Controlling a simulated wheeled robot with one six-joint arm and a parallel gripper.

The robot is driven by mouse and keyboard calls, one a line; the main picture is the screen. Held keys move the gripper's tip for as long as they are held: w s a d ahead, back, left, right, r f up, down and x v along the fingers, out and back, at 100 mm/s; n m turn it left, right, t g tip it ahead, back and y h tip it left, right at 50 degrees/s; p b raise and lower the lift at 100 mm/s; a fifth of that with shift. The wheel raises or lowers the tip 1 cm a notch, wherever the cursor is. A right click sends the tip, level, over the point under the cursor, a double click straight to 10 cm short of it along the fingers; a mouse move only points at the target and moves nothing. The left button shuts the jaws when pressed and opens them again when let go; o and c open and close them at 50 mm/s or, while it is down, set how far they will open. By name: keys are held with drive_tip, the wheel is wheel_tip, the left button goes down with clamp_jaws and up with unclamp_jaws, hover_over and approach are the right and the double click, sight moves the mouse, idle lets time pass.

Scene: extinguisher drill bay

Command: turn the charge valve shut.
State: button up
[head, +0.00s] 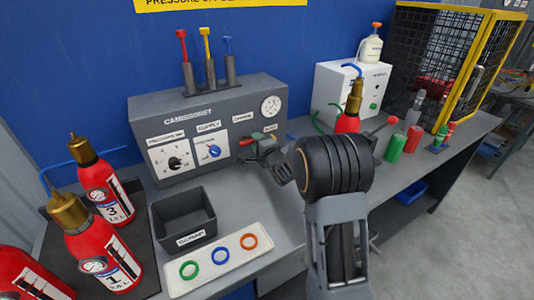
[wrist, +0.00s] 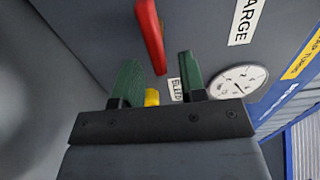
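The charge valve shows as a red lever (wrist: 150,35) on the grey panel, beside the CHARGE label (wrist: 248,20) in the wrist view. In the head view the red lever (head: 246,142) is small and partly hidden by my gripper (head: 266,142). My gripper (wrist: 158,62) is open, with its two green fingers apart. The lever's lower end appears in the gap between the fingertips; I cannot tell whether it is within their reach. A yellow knob (wrist: 152,97) by the BLEED label (wrist: 175,88) shows between the fingers.
A pressure gauge (wrist: 238,80) sits right of the fingers. The grey console (head: 160,120) carries a blue supply knob (head: 214,151) and a black knob (head: 174,162). A scrap bin (head: 183,214) and a tray of rings (head: 215,270) stand in front. Red extinguishers (head: 90,260) stand left.

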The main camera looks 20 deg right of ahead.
drive_tip(key=s+d, duration=0.2)
drive_tip(key=s, duration=1)
drive_tip(key=shift+d, duration=0.2)
drive_tip(key=s+a+r+n+g+h+p, duration=0.1)
drive_tip(key=s+a+r+n+g+p, duration=0.1)
drive_tip(key=s+n+g, duration=0.2)
drive_tip(key=s+a+r+n+g+h+p, duration=0.1)
drive_tip(key=s+n+g, duration=0.4)
drive_tip(key=s, duration=0.5)
drive_tip(key=s+a+r+n+g+h+p, duration=0.1)
drive_tip(key=s+a+r+n+g+p, duration=0.1)
drive_tip(key=s+n+g, duration=0.3)
drive_tip(key=s+r+n+p, duration=0.1)
drive_tip(key=s+n, duration=0.1)
drive_tip(key=s, duration=0.1)
drive_tip(key=shift+a+p, duration=0.35)
drive_tip(key=shift+s, duration=0.2)
